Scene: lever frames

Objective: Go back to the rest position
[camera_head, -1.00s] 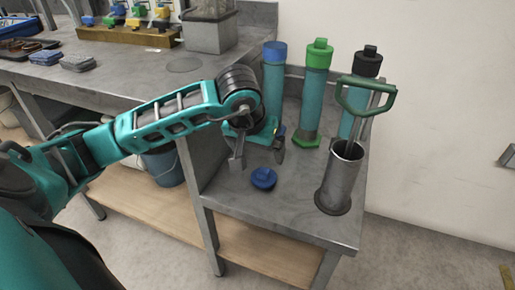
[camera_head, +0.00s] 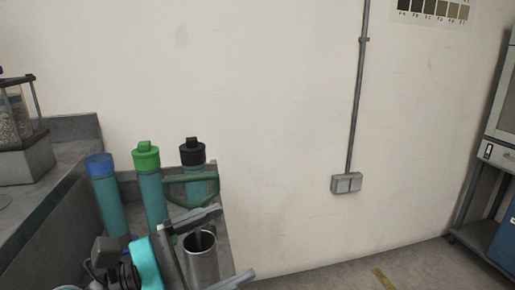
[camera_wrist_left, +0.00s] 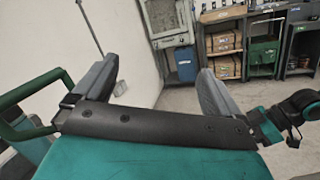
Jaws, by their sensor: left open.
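My left gripper (camera_head: 235,242) is at the bottom left of the head view, in front of the metal cup (camera_head: 202,268). Its two grey fingers are spread apart, with nothing between them in the left wrist view (camera_wrist_left: 158,90). A green handle (camera_head: 188,207) stands up out of the cup; in the left wrist view it shows at the left edge (camera_wrist_left: 25,92), outside the fingers. Part of the cup is hidden behind the gripper.
Bottles with a blue cap (camera_head: 100,165), a green cap (camera_head: 146,155) and a black cap (camera_head: 192,151) stand behind the gripper. A clear-walled container (camera_head: 22,155) is at the left. A wall socket (camera_head: 346,183) is right of centre. Floor at lower right is clear.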

